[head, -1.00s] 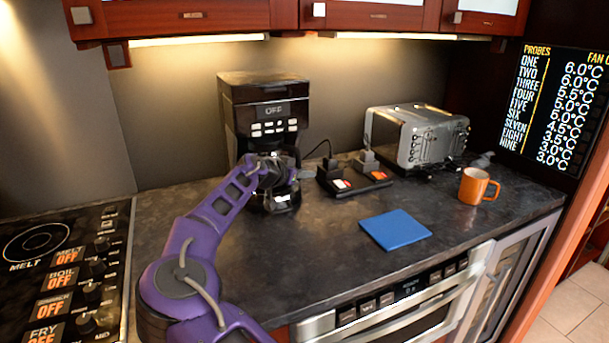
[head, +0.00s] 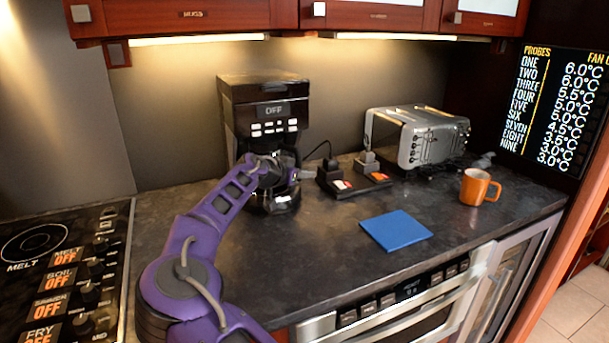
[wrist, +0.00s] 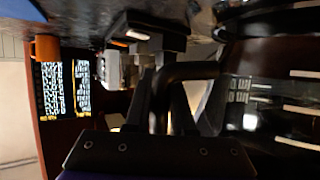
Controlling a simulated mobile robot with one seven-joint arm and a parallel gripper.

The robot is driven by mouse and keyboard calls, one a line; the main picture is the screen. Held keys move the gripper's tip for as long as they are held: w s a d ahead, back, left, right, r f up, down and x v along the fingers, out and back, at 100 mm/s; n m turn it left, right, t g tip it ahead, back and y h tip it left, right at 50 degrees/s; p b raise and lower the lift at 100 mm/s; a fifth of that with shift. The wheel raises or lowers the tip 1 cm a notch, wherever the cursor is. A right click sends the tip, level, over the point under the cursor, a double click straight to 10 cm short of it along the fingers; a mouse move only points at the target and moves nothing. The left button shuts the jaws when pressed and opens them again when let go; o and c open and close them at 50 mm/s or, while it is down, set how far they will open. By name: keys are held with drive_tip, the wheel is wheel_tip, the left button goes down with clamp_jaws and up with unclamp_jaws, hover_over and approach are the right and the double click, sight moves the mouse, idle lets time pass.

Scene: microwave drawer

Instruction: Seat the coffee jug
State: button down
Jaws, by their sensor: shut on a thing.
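The black coffee machine (head: 264,110) stands against the back wall, with OFF on its display. The dark glass coffee jug (head: 272,203) is low at the machine's front, under its upper body. My purple arm and wrist hide much of the jug, so I cannot tell whether it sits fully in place. In the wrist view, my gripper (wrist: 180,95) is shut on the jug's black handle (wrist: 190,70). The jug's glass with pale markings (wrist: 245,105) is to the right of the fingers there.
A power strip with plugs (head: 355,182) and a steel toaster (head: 418,138) are right of the machine. A hob (head: 60,270) is at left. The dark counter in front (head: 300,260) is clear.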

drive_tip(key=shift+f+b, duration=0.4)
drive_tip(key=shift+b, duration=0.25)
drive_tip(key=shift+f+b, duration=0.3)
drive_tip(key=shift+b, duration=0.8)
idle(1.0)
